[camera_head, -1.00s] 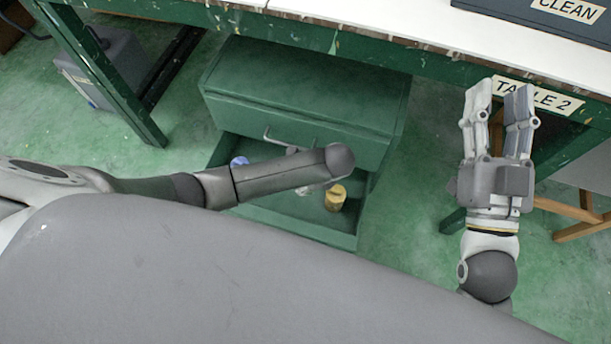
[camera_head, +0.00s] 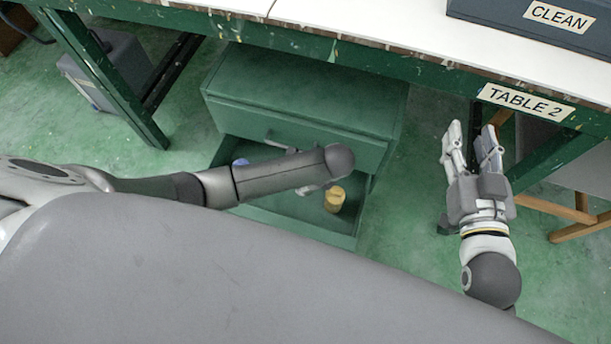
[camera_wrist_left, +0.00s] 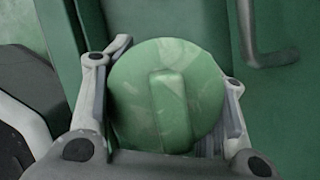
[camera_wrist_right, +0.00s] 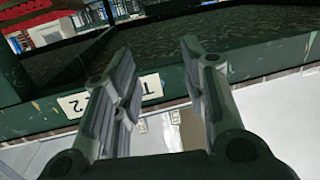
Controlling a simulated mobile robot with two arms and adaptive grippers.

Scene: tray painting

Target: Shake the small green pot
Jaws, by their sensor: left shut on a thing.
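The small green pot (camera_wrist_left: 195,75) shows close up in the left wrist view, with its round green lid and raised ridge facing the camera. My left gripper (camera_wrist_left: 170,98) is shut on it, with a finger on each side. In the head view my left arm hides the pot and most of that gripper, over the open drawer. My right gripper (camera_head: 469,130) is open and empty beside the table's front edge; its spread fingers also show in the right wrist view (camera_wrist_right: 160,65).
The green cabinet's open drawer (camera_head: 290,229) holds a yellow pot (camera_head: 334,199) and a partly hidden blue item (camera_head: 240,162). The table (camera_head: 400,32) carries a grey "CLEAN" box (camera_head: 490,14). A wooden stool (camera_head: 570,212) stands at the right.

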